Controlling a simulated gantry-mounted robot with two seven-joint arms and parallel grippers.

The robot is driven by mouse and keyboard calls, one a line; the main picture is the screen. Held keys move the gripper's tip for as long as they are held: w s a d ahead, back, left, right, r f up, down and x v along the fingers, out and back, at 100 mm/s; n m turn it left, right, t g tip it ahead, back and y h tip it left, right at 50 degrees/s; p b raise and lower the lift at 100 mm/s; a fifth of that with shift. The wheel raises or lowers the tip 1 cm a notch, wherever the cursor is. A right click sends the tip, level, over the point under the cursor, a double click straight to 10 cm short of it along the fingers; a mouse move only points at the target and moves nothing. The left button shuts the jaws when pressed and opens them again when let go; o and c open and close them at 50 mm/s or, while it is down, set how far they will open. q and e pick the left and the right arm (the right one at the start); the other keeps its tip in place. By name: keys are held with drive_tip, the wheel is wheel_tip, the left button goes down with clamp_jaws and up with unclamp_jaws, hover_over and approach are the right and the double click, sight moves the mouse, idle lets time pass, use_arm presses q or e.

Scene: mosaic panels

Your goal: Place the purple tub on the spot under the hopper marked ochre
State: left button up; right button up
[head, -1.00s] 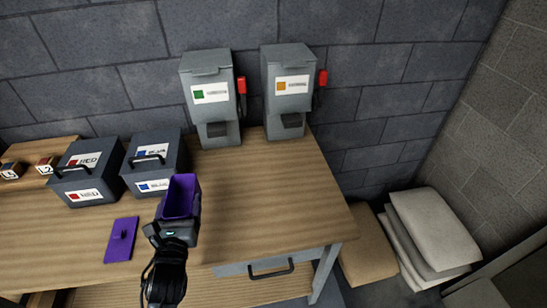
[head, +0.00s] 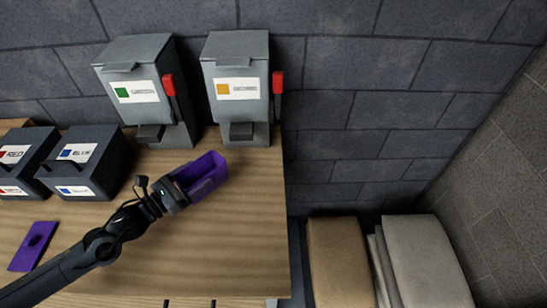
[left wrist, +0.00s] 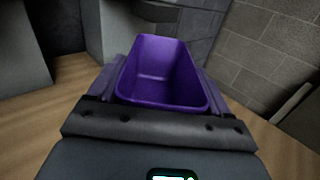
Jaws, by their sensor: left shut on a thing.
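The purple tub (head: 207,175) is open-topped and empty. It is in my left gripper (head: 186,187), which is shut on its near end, over the table in front of the hoppers. The left wrist view shows the tub (left wrist: 163,70) upright between the fingers. The hopper marked ochre (head: 238,75) is grey with an orange square on its label and a red lever at its right side. Its dark spout (head: 241,132) is low on its front, beyond the tub. Whether the tub touches the table is hard to tell. My right gripper is not in view.
The green-labelled hopper (head: 140,80) stands left of the ochre one. Dark boxes marked blue (head: 85,165) and red (head: 22,160) stand further left. A purple lid (head: 33,246) lies at the table's left front. The wooden table (head: 235,250) is clear at right front.

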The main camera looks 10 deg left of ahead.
use_arm(q)
drive_tip(key=shift+s+a+f, duration=0.65)
drive_tip(key=shift+a+f, duration=0.1)
drive_tip(key=shift+f, duration=0.05)
drive_tip(key=b+x, duration=0.1)
drive_tip(key=x, duration=1.5)
drive_tip(key=shift+w+d, duration=0.1)
drive_tip(key=shift+w, duration=0.05)
drive_tip(key=shift+w+d+f+b, duration=0.1)
drive_tip(key=shift+w+f, duration=0.1)
drive_tip(key=shift+f, duration=0.4)
drive_tip(key=shift+w+d+f+b, duration=0.1)
drive_tip(key=shift+w+f+b, duration=0.1)
drive_tip(key=shift+f, duration=0.4)
drive_tip(key=shift+w+d+f+b, duration=0.1)
drive_tip(key=shift+w+d+f, duration=0.1)
drive_tip(key=shift+f, duration=0.4)
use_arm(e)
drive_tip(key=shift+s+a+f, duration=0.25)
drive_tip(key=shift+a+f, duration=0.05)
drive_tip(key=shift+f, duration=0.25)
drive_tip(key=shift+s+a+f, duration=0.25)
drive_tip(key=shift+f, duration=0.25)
use_arm(q)
drive_tip(key=shift+f, duration=0.15)
drive_tip(key=o, duration=1.1)
drive_tip(key=shift+c, duration=0.2)
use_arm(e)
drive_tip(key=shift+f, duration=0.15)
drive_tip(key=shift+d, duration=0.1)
